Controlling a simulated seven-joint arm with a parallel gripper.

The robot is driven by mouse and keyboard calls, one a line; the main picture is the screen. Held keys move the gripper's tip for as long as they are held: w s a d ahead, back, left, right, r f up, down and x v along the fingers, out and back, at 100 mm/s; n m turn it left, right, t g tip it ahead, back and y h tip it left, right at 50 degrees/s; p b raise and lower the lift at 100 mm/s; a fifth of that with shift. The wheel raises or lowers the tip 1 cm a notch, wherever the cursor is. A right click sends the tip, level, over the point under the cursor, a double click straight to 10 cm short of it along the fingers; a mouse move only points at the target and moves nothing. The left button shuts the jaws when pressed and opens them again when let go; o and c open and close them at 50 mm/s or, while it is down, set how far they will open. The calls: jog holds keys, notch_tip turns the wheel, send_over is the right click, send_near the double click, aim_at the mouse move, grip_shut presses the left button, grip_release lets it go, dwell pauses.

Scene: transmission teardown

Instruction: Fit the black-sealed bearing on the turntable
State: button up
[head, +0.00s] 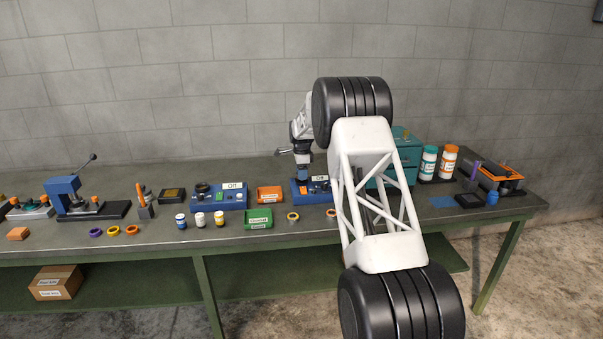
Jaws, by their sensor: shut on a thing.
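My gripper (303,178) points down at a blue unit (325,196) with an "Off" label, right of the table's middle. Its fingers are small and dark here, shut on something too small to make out. I cannot tell whether that thing touches the unit. Another blue unit (220,202) with an "Off" label and a dark round part on top stands to the left. I cannot tell for sure which unit is the turntable. An orange-rimmed ring (293,216) lies in front of the gripper. No black-sealed bearing can be picked out for certain.
A green tray (258,223) and an orange tray (270,195) stand left of my gripper. My arm hides part of the table and a teal cabinet (408,152).

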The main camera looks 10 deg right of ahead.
jog(key=shift+f, duration=0.45)
dwell(0.4)
jog(key=o, duration=1.4)
jog(key=shift+r, duration=0.1)
jog(key=shift+r, duration=3.35)
jog(key=shift+r, duration=0.1)
